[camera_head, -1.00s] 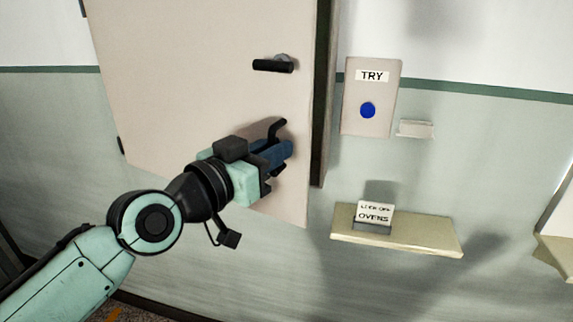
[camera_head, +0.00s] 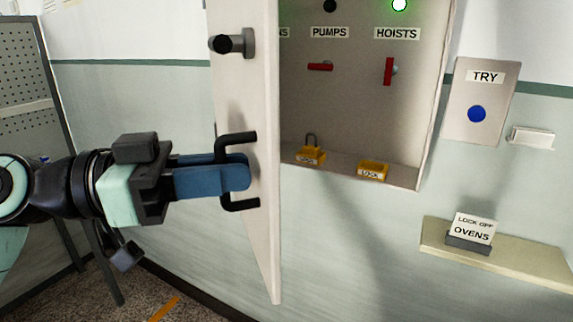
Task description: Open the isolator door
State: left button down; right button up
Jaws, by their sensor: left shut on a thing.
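The isolator door (camera_head: 258,110) stands swung open to the left, seen nearly edge-on. A black latch handle (camera_head: 230,44) sits near its top, and a black U-shaped pull handle (camera_head: 240,204) sits lower down. My left gripper (camera_head: 240,172) is shut on the pull handle, its blue fingers at the handle's middle. The open cabinet (camera_head: 350,110) shows labels PUMPS and HOISTS. The pumps switch (camera_head: 320,67) lies level and the hoists switch (camera_head: 388,71) stands upright, both red. My right gripper is not in view.
Yellow padlocks (camera_head: 310,156) (camera_head: 373,170) rest on the cabinet's bottom ledge. A TRY box (camera_head: 480,105) with a blue button is on the wall at right. A shelf (camera_head: 520,258) below holds a LOCK OFF OVENS card (camera_head: 474,228). A perforated grey panel (camera_head: 22,90) stands at far left.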

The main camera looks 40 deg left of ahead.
pick_arm(q)
jog(key=shift+v, duration=1.85)
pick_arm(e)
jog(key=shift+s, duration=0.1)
pick_arm(q)
jog(key=c, duration=1.3)
grip_release()
jog(key=shift+c, duration=0.2)
jog(key=shift+s, duration=0.1)
jog(key=p+v, duration=0.2)
jog(key=v, duration=1.1)
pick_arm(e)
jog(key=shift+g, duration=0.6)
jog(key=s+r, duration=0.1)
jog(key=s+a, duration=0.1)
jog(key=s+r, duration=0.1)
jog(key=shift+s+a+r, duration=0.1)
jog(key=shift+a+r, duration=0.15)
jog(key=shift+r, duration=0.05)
pick_arm(q)
jog(key=shift+a, duration=0.1)
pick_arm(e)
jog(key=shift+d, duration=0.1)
